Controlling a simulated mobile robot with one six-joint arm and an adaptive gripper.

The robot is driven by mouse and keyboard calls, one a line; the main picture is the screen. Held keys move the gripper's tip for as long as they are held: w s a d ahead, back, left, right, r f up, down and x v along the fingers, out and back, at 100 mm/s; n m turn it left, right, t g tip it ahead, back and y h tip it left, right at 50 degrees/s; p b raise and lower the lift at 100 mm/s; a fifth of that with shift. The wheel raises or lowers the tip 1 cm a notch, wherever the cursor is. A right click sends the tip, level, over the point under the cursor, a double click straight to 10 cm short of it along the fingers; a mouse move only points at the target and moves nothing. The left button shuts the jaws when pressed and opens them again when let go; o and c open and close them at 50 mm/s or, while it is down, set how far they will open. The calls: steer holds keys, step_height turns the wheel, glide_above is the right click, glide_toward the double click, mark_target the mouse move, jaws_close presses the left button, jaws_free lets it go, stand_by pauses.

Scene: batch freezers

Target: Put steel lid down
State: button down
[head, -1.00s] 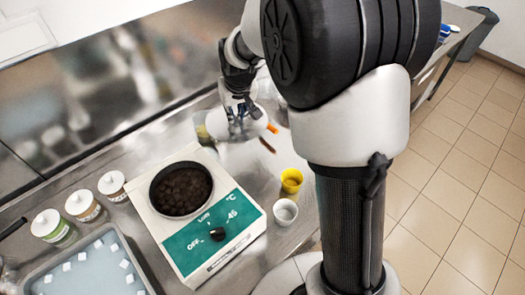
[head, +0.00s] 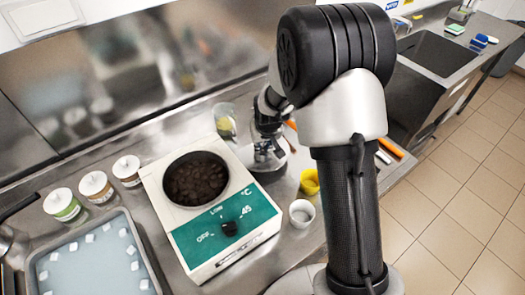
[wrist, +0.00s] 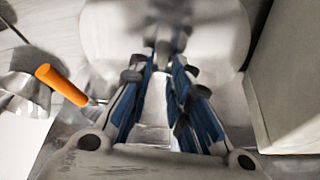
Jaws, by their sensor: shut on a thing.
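The steel lid (head: 270,168) is a pale grey round disc, partly hidden by my arm in the head view. It fills the top middle of the wrist view (wrist: 108,28) as a blurred disc beyond the fingers. My gripper (head: 268,140) is shut on the lid, apparently by its knob; the fingers (wrist: 165,72) meet there in the wrist view. The lid is low, just right of the green-fronted appliance in the head view. I cannot tell whether it touches the counter.
A black pan (head: 170,203) of dark pieces sits in the white appliance (head: 160,222). A yellow cup (head: 310,182) and white cup (head: 301,213) stand near the lid. An orange-handled tool (wrist: 62,86) lies close by. Several jars and a tray (head: 36,285) are left; a sink (head: 437,52) is right.

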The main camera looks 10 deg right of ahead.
mark_target(262, 151)
steer(key=shift+f+b, duration=0.35)
steer(key=shift+f, duration=1.4)
steer(key=shift+f, duration=0.2)
steer(key=c, duration=1.5)
jaws_free()
steer(key=shift+r, duration=0.15)
